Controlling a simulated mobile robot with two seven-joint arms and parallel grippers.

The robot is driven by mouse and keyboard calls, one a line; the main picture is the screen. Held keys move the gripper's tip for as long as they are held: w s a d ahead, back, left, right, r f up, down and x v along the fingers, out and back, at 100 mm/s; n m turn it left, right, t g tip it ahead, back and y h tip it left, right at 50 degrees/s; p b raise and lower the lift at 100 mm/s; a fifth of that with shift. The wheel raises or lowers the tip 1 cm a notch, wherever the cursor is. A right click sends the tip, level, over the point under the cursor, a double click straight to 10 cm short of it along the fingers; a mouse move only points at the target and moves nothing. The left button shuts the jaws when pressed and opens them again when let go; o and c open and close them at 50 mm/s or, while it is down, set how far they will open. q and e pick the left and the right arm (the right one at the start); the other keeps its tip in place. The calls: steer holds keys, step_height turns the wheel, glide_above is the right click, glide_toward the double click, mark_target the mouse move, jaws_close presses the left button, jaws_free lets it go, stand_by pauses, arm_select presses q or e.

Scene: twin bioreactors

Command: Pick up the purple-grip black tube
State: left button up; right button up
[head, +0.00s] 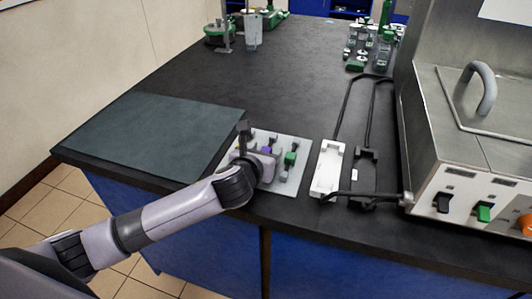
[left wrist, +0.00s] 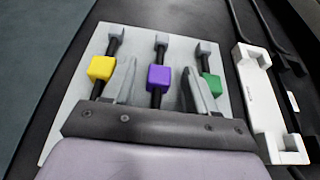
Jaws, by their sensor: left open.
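The purple-grip black tube (left wrist: 159,77) lies on a light grey board between a yellow-grip tube (left wrist: 102,69) and a green-grip tube (left wrist: 211,86). Its purple block also shows in the head view (head: 266,149). My left gripper (left wrist: 162,75) is open over the board, with one finger on each side of the purple grip. No contact with the grip is visible. The rear part of the tube is hidden by the gripper body. In the head view my left arm covers part of the board (head: 300,158). My right gripper is not in view.
A white holder (head: 328,168) and black racks stand just right of the board. A steel bath (head: 480,130) with switches is at the far right. A dark green mat (head: 150,135) lies flat at left. Glassware and green-based equipment stand at the back.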

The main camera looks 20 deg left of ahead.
arm_select(q)
jaws_close()
